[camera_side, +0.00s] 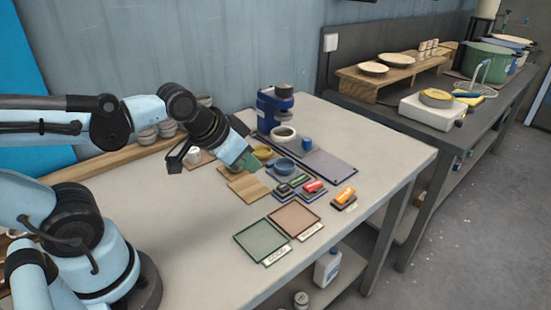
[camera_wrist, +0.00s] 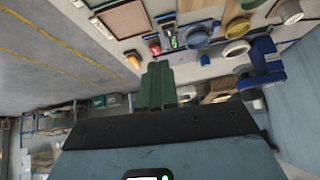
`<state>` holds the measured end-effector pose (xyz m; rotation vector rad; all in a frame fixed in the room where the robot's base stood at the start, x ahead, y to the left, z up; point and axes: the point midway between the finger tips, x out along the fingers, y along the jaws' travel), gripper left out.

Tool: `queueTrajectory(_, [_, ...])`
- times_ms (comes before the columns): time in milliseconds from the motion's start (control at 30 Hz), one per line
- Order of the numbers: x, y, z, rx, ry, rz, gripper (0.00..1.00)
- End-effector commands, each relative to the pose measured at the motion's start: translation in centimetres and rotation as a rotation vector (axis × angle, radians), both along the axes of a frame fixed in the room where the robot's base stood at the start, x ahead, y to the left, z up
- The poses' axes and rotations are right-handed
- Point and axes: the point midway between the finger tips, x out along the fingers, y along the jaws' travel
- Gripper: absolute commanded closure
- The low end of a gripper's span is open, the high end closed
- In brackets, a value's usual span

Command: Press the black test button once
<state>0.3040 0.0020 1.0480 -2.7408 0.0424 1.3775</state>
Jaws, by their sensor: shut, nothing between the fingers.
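A small black button block (camera_side: 284,189) sits on the table among coloured blocks, left of the red one. I cannot make out any label on it, and I cannot pick it out surely in the wrist view. My gripper (camera_side: 247,161) has green fingers, is shut and empty, and is in the air above the table, up and left of the black block in the side view. The shut fingers also show in the wrist view (camera_wrist: 157,85).
Beside the black block are a green block (camera_side: 299,179), a red block (camera_side: 314,186) and an orange block (camera_side: 345,195). Bowls and a blue machine (camera_side: 275,105) stand behind. Two flat framed panels (camera_side: 264,240) lie in front. The table's front left is clear.

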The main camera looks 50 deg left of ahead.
Motion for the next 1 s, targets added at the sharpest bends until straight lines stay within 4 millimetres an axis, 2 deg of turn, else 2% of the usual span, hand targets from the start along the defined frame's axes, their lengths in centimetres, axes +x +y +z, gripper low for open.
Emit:
queueTrajectory(200, [-1.4,-0.2,0.1,-0.053,0.019,0.057,1.0])
queueTrajectory(567, [-1.3,-0.2,0.2,-0.053,0.025,0.059,1.0])
queueTrajectory(767, [-0.1,0.0,1.4,-0.049,0.086,0.062,1.0])
queueTrajectory(1000, [2.6,0.4,3.2,-0.04,0.224,0.067,1.0])
